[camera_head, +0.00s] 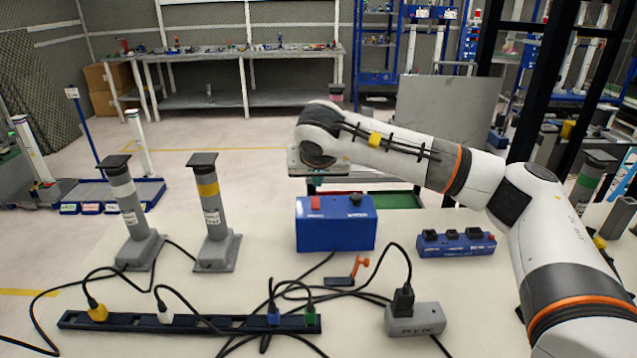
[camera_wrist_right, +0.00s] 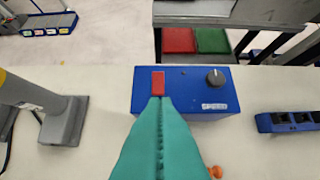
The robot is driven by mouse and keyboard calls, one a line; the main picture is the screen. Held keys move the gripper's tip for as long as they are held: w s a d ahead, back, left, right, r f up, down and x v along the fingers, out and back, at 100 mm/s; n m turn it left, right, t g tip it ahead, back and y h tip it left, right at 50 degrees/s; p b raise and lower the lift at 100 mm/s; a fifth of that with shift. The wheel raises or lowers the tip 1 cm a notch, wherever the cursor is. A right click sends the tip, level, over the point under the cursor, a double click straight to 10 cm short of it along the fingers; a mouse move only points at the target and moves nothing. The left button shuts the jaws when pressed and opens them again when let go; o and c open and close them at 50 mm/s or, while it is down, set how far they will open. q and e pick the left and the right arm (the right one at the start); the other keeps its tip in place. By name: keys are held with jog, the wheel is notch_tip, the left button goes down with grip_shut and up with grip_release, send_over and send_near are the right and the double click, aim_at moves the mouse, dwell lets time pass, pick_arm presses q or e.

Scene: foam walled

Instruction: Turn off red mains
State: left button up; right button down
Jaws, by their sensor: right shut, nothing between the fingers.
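A blue box (camera_head: 335,230) stands on the pale table in the head view, with a red switch (camera_head: 315,203) on its top left and a dark knob on its top right. The right wrist view also shows the box (camera_wrist_right: 205,92), the red switch (camera_wrist_right: 158,82) and the knob (camera_wrist_right: 215,77), with a label reading SPEED below the knob. My right gripper (camera_wrist_right: 160,101) is shut and empty. Its teal fingertips overlap the lower edge of the red switch in the wrist view; I cannot tell whether they touch it. My left gripper is not in view.
Two grey posts (camera_head: 210,205) (camera_head: 128,205) stand left of the box. A black power strip (camera_head: 190,322), loose cables and a grey socket block (camera_head: 414,319) lie in front. A small blue strip (camera_head: 456,244) lies to the right. An orange-handled part (camera_head: 358,268) lies near the box.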

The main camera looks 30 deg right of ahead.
jog(key=shift+s+a+r, duration=0.3)
jog(key=shift+s+r, duration=0.25)
jog(key=shift+s, duration=0.1)
jog(key=shift+s+a+r, duration=0.3)
jog(key=shift+s+r, duration=0.2)
jog(key=shift+s, duration=0.1)
jog(key=shift+f, duration=0.1)
